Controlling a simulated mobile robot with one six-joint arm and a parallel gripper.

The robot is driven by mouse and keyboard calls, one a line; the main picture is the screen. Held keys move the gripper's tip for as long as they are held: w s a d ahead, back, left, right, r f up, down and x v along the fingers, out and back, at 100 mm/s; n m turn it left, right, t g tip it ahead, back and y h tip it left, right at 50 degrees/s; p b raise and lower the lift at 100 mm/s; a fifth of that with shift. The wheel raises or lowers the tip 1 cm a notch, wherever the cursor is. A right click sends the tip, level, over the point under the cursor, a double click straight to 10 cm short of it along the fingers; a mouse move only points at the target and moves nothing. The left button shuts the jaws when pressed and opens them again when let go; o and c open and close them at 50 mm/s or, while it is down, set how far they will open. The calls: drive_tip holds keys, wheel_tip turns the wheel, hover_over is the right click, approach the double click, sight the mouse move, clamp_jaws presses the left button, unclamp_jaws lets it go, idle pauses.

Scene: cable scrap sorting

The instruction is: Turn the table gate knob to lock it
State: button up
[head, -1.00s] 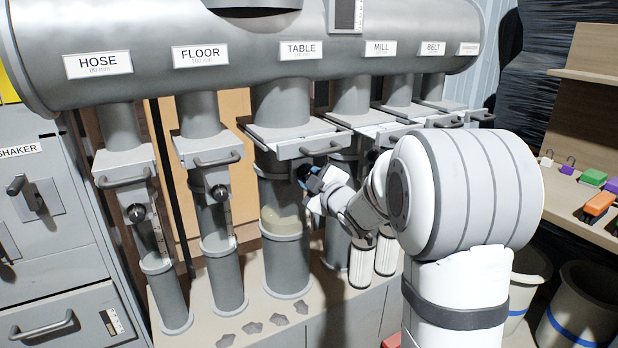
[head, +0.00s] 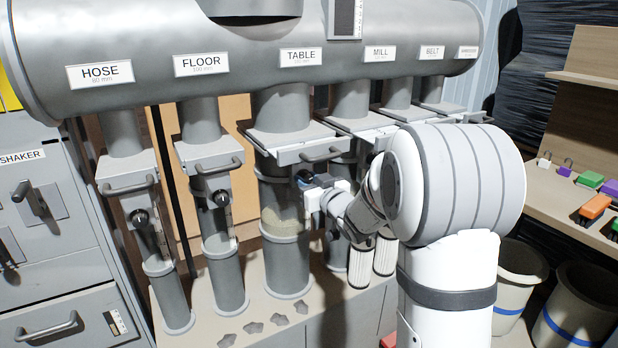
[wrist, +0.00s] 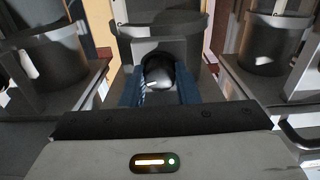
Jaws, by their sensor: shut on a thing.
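The table gate (head: 290,147) hangs under the pipe labelled TABLE (head: 301,57), with a bar handle (head: 321,155) on its front. Its dark round knob (wrist: 158,72) shows in the wrist view, on a grey block (wrist: 150,46). My gripper (wrist: 158,88) has one blue finger on each side of the knob and is shut on it. In the head view my gripper (head: 304,180) is just below the gate's handle and hides the knob. The knob's lock position cannot be read.
The floor gate (head: 212,158) and hose gate (head: 126,175) stand to the left, each with its own handle and knob. The mill gate (head: 357,126) is close on the right. Two ribbed cylinders (head: 360,262) stand below my wrist.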

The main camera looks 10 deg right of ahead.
drive_tip(key=shift+m+p, duration=0.5)
drive_tip(key=shift+m, duration=1)
drive_tip(key=o, duration=1)
drive_tip(key=v, duration=0.8)
